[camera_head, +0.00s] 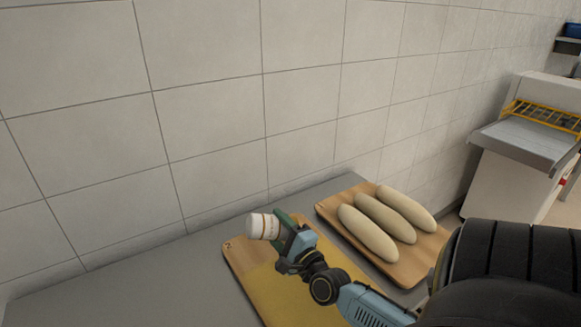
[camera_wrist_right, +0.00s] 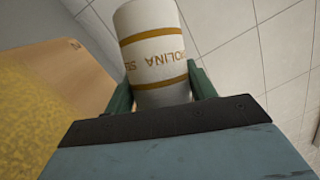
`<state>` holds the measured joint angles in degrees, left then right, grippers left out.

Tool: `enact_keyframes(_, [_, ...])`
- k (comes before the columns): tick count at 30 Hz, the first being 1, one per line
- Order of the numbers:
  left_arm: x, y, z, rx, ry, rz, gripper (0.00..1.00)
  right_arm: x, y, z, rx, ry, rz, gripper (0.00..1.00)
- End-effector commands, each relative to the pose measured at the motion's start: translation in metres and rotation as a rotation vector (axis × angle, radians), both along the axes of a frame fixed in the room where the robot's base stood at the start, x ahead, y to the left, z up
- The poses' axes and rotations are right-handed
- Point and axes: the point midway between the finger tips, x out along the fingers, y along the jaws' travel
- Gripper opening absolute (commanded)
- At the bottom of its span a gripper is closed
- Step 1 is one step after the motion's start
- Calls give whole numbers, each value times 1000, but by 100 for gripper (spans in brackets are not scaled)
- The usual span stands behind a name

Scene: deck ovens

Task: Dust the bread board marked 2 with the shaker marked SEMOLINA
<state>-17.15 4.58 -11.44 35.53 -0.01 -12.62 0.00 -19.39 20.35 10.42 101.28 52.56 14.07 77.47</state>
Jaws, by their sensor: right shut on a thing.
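My right gripper (camera_head: 280,229) is shut on a white shaker (camera_head: 260,226) with gold bands. The shaker lies tilted, almost on its side, with its free end towards the left, above the near wooden board (camera_head: 232,254). In the right wrist view the shaker (camera_wrist_right: 152,40) shows upside-down lettering that reads SEMOLINA, partly cut off, between the green fingers (camera_wrist_right: 160,90). The near board carries a broad yellow layer (camera_head: 262,284), also visible in the wrist view (camera_wrist_right: 40,115). My left gripper is out of view.
A second wooden board (camera_head: 412,272) with three pale loaves (camera_head: 384,222) lies to the right on the grey worktop (camera_head: 150,285). The tiled wall (camera_head: 210,110) runs close behind. The worktop's left part is clear. A white machine (camera_head: 515,170) stands at the far right.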

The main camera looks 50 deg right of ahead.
Motion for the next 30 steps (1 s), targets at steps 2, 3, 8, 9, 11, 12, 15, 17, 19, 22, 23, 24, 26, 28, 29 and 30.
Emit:
enact_keyframes(2, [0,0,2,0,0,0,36,8,6,2,0,-4,0,27])
enact_keyframes(3, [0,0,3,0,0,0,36,12,9,3,1,-6,1,27])
enact_keyframes(8, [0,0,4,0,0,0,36,26,19,2,1,-3,-1,27])
enact_keyframes(9, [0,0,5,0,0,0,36,29,22,2,1,-4,0,27])
enact_keyframes(11, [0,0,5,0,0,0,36,35,26,2,1,-4,0,27])
enact_keyframes(12, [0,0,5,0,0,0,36,38,28,2,1,-4,0,27])
enact_keyframes(15, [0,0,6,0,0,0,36,47,35,2,1,-4,0,27])
enact_keyframes(17, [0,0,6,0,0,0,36,52,39,2,2,-4,0,27])
enact_keyframes(19, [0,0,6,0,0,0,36,59,43,2,2,-5,0,27])
enact_keyframes(22, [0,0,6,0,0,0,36,67,50,1,1,-4,0,27])
enact_keyframes(23, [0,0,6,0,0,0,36,70,52,1,1,-4,0,27])
enact_keyframes(24, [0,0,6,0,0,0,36,74,54,1,1,-4,0,27])
enact_keyframes(26, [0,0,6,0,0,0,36,79,58,2,2,-5,1,27])
enact_keyframes(28, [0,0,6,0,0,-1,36,85,63,1,1,-3,-1,27])
enact_keyframes(29, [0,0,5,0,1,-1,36,88,65,1,0,-4,0,27])
enact_keyframes(30, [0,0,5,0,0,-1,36,91,67,1,0,-4,0,27])
